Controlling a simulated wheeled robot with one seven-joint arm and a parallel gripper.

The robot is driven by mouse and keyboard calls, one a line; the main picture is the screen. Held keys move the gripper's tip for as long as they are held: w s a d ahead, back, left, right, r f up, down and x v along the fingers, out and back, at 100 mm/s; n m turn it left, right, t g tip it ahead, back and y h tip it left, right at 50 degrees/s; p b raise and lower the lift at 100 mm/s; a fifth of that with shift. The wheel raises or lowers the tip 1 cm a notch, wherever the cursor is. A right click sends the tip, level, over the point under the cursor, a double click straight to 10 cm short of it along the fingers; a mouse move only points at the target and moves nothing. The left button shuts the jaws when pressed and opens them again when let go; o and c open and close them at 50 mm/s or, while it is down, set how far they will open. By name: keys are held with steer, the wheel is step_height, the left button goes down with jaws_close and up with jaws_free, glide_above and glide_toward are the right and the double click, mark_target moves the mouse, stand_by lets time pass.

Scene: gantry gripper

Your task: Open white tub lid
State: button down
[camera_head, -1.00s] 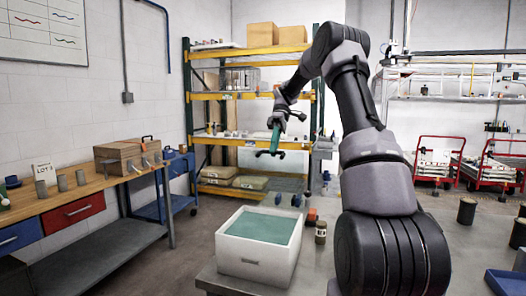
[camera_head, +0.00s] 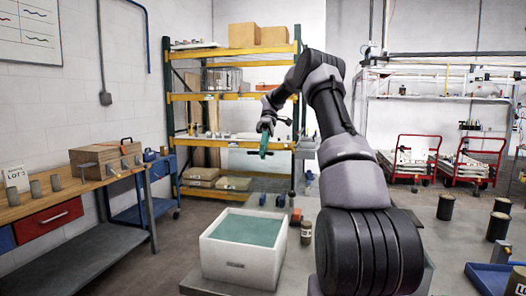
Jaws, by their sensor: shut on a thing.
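The white tub (camera_head: 240,268) stands on a grey table at the lower middle of the view. A flat teal surface (camera_head: 247,229) shows inside its white rim; I cannot tell whether it is a lid or the contents. My gripper (camera_head: 266,129) is above and behind the tub, well clear of it, in front of the shelf rack. It is shut on a teal piece (camera_head: 264,146), which hangs upright below it. The fingertips are small and partly hidden by the wrist.
A small dark jar (camera_head: 306,232) stands right of the tub, with small items behind it. A workbench (camera_head: 80,190) with a wooden box (camera_head: 104,160) is at the left. The yellow shelf rack (camera_head: 235,95) is behind. Red carts (camera_head: 413,160) stand at the far right.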

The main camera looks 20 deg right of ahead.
steer(key=shift+w+d+f, duration=0.1)
steer(key=shift+d+f, duration=0.05)
steer(key=shift+d, duration=0.1)
steer(key=c, duration=0.8)
jaws_free()
steer(key=shift+w+f, duration=0.1)
steer(key=shift+w, duration=0.15)
steer(key=shift+c, duration=0.2)
steer(key=shift+s+a, duration=0.1)
steer(key=shift+s, duration=0.05)
